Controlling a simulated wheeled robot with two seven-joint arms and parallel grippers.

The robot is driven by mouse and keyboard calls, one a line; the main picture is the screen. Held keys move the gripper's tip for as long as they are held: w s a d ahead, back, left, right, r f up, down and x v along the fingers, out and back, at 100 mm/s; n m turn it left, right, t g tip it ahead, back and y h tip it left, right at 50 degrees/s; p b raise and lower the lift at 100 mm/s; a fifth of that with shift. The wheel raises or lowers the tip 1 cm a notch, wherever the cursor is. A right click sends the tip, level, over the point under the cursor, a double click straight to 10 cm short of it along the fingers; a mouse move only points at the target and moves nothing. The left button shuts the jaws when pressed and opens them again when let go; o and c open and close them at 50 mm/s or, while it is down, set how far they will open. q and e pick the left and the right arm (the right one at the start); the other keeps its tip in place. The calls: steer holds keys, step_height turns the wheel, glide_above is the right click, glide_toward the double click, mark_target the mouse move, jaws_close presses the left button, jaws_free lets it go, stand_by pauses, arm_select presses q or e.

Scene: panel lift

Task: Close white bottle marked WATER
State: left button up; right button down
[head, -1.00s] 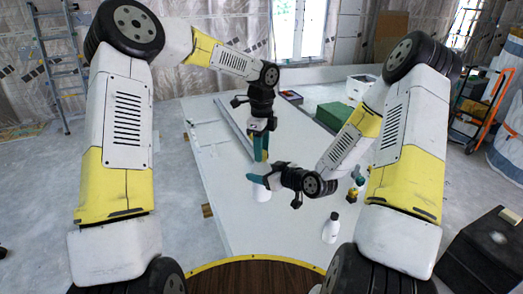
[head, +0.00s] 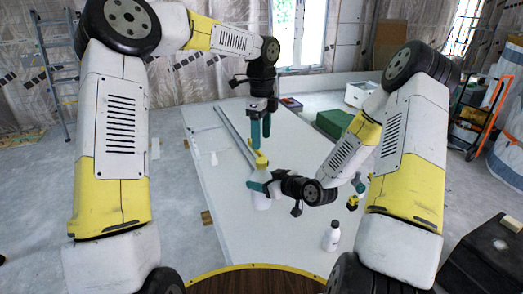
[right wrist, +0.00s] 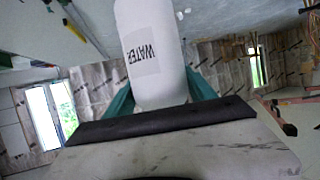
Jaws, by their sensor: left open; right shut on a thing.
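The white bottle marked WATER (right wrist: 150,50) is in the right wrist view, its label readable; its top is cut off there. In the head view the bottle (head: 262,202) shows below my right gripper (head: 258,186), which is shut on it. A yellow top (head: 258,160) shows above the bottle; whether it is seated fully cannot be told. My left gripper (head: 261,138) is open and empty, pointing down just above the yellow top, apart from it.
A second white bottle with a dark cap (head: 332,237) stands on the pale table (head: 290,240), nearer me. Small yellow and dark items (head: 353,200) lie by my right arm. A green box (head: 333,122) is at the back right.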

arm_select(q)
steer(key=shift+r, duration=1.85)
steer(key=s+a+r+n+t, duration=0.1)
steer(key=s+a+r+n, duration=0.2)
steer(key=s+a+n, duration=0.3)
steer(key=s+a+r+n+t, duration=0.2)
steer(key=s+a+r+n, duration=0.25)
steer(key=s, duration=0.25)
steer(key=s+a+f+n+t+h, duration=0.1)
steer(key=s+a+n, duration=0.2)
steer(key=s+n, duration=0.3)
steer(key=s+a+f+n+t+h, duration=0.1)
steer(key=s+a+n+t, duration=0.1)
steer(key=s+a+n, duration=0.2)
steer(key=shift+s+f+n, duration=0.15)
steer(key=shift+s+n, duration=0.9)
steer(key=shift+s, duration=0.6)
steer(key=shift+a, duration=0.1)
